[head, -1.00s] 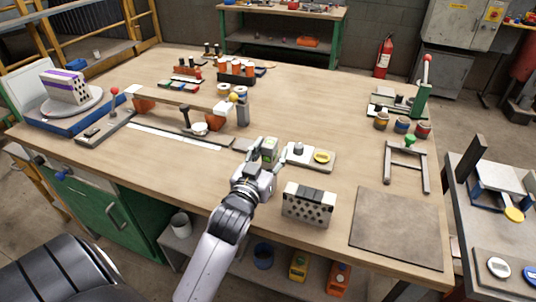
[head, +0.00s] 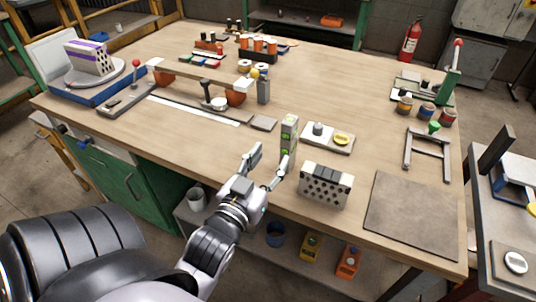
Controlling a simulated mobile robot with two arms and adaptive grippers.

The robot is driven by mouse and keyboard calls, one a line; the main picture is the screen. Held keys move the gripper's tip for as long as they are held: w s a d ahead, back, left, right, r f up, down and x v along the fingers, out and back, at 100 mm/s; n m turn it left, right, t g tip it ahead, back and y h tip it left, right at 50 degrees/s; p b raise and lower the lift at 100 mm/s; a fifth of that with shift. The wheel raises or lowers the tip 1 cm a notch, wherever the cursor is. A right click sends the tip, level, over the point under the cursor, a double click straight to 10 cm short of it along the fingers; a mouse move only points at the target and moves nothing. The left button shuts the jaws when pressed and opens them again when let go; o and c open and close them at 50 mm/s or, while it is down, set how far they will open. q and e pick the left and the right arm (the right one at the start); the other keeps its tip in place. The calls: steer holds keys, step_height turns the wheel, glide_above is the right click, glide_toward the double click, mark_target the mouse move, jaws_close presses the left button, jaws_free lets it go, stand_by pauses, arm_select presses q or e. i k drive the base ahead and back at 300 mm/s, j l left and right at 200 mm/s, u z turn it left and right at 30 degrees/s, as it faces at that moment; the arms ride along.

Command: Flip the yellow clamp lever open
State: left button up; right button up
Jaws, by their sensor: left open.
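A yellow ball knob (head: 254,73) shows at the right end of the long wooden bar, beside a grey upright post (head: 264,90). It looks like the yellow clamp lever, but its lever arm is too small to make out. My left gripper (head: 269,164) is open and empty over the front part of the bench, well in front of the knob and apart from it. A grey upright block with green marks (head: 289,135) stands just beyond its fingertips. My right gripper is not in view.
A perforated block (head: 325,186) stands right of my left gripper. Behind it lies a plate with a yellow ring (head: 342,139). A red-knobbed lever (head: 136,64) stands at the bar's left. A brown mat (head: 412,215) lies front right. The bench middle is fairly clear.

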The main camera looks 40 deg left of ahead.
mark_target(253, 73)
steer(key=u, duration=1.35)
